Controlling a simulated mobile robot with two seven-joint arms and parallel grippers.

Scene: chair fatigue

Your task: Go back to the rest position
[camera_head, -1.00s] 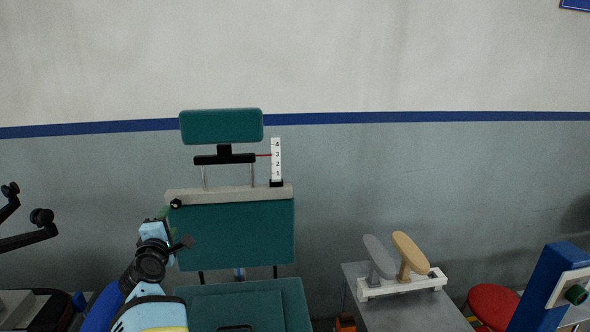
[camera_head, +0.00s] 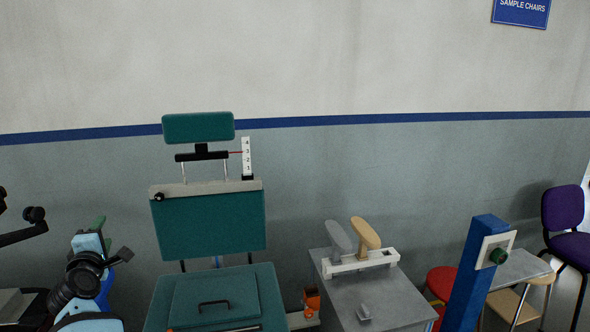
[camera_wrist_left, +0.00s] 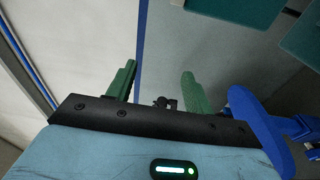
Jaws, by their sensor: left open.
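My left gripper (camera_head: 99,226) is at the lower left in the head view, left of the green chair and apart from it. In the left wrist view its two green fingers (camera_wrist_left: 158,88) stand wide apart with nothing between them. The green chair has a backrest (camera_head: 210,225), a headrest (camera_head: 198,127) and a seat (camera_head: 228,295) with a dark handle. A white scale (camera_head: 247,158) numbered 1 to 4 stands beside the headrest, with a red pointer at it. My right gripper is not in view.
A grey table (camera_head: 375,300) holds two armrest pads, one grey (camera_head: 338,238) and one tan (camera_head: 366,232). A blue post (camera_head: 470,270) with a green button (camera_head: 498,256) stands to its right. A red stool (camera_head: 441,281) and a purple chair (camera_head: 563,208) are further right.

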